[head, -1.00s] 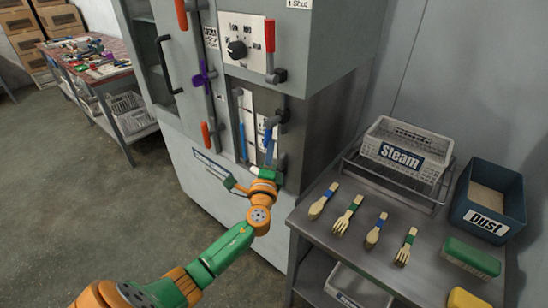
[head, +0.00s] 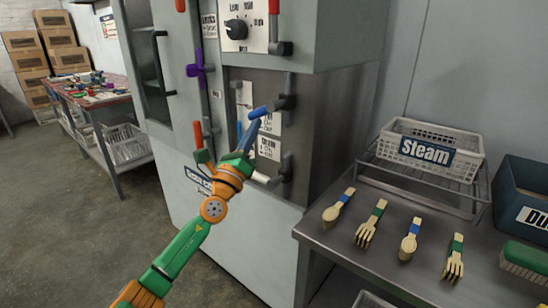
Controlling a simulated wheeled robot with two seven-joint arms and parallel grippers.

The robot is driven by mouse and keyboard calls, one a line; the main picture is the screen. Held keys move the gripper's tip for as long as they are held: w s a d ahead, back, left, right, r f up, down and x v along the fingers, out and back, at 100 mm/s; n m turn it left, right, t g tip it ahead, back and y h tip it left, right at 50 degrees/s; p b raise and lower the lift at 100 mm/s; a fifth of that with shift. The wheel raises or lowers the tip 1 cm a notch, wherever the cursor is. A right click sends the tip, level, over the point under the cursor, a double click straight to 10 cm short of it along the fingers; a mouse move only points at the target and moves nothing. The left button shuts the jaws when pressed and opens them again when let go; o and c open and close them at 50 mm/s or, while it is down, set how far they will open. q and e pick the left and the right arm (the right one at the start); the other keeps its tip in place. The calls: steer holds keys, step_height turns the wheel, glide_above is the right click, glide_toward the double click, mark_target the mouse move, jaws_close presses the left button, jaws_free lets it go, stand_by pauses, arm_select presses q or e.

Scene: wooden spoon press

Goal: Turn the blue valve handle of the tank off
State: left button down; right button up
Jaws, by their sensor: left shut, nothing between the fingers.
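The blue valve handle (head: 262,110) is on the front of the grey tank cabinet. My right gripper is out of view.
A red handle (head: 274,28), a purple handle (head: 199,70) and an orange-red handle (head: 198,134) are on the cabinet nearby. Floor at left is clear.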

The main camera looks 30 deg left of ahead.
arm_select(q)
steer(key=shift+a+r+m+t+h+b, duration=0.3)
steer(key=shift+a+r+m+h+b, duration=0.35)
steer(key=shift+a+m+b, duration=0.2)
steer(key=shift+a+r+y, duration=0.15)
steer(key=shift+r+y, duration=0.1)
steer(key=shift+r, duration=0.3)
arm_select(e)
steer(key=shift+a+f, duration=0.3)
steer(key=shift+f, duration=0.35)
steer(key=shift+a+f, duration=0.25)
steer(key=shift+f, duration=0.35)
arm_select(q)
steer(key=shift+a+r, duration=0.15)
steer(key=shift+r, duration=0.1)
steer(key=shift+f, duration=0.1)
steer(key=s+f+b, duration=0.7)
steer(key=s+f, duration=0.2)
steer(key=shift+a+f+b, duration=0.3)
steer(key=shift+f+b, duration=0.05)
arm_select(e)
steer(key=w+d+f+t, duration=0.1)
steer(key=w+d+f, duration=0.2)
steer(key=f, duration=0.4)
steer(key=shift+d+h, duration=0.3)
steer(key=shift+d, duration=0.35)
